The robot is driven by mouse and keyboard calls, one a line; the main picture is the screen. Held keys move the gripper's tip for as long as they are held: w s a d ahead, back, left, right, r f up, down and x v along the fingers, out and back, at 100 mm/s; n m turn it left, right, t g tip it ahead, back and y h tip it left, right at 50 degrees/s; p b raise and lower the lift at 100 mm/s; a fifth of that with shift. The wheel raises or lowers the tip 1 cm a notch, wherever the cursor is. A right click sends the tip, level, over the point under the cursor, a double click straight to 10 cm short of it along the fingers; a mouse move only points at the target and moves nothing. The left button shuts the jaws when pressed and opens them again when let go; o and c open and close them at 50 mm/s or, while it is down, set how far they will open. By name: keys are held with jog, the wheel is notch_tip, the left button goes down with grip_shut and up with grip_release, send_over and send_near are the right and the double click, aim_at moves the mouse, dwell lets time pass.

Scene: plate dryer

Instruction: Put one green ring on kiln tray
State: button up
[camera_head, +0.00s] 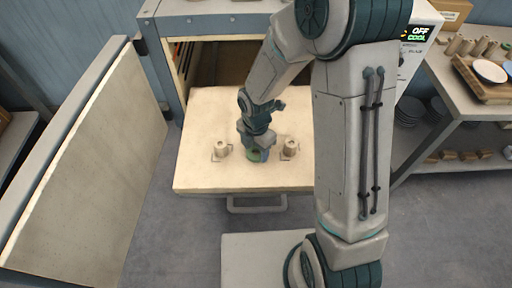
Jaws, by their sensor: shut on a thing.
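The kiln tray (200,128) is a pale slab pulled out in front of the open kiln. Two short tan posts, the left (221,148) and the right (290,148), stand on it near its front edge, each inside a marked square. My gripper (257,151) points down between them, low over the tray. It is shut on a small green ring (254,156), mostly hidden by the fingers. I cannot tell whether the ring touches the tray.
The kiln door (95,165) hangs open on the left. The kiln panel (419,33) reads OFF and COOL. A side table (455,78) on the right holds cylinders and a wooden tray with a bowl. My arm hides part of the tray's right side.

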aim_at(256, 152)
jog(key=shift+f, duration=0.2)
jog(key=o, duration=1)
jog(key=shift+r, duration=0.1)
jog(key=shift+c, duration=0.2)
notch_tip(256, 152, up, 12)
jog(key=s+d+r+m+t, duration=0.1)
jog(key=s+d+r+m, duration=0.4)
jog(key=m, duration=0.8)
jog(key=s+d+r+m+t, duration=0.2)
jog(key=s+d+r+m, duration=0.3)
jog(key=m, duration=0.8)
jog(key=s+d, duration=0.2)
jog(key=s, duration=0.1)
jog(key=shift+r+m+p, duration=0.3)
jog(key=shift+r+p, duration=0.05)
jog(key=shift+p, duration=0.05)
jog(key=shift+d, duration=0.1)
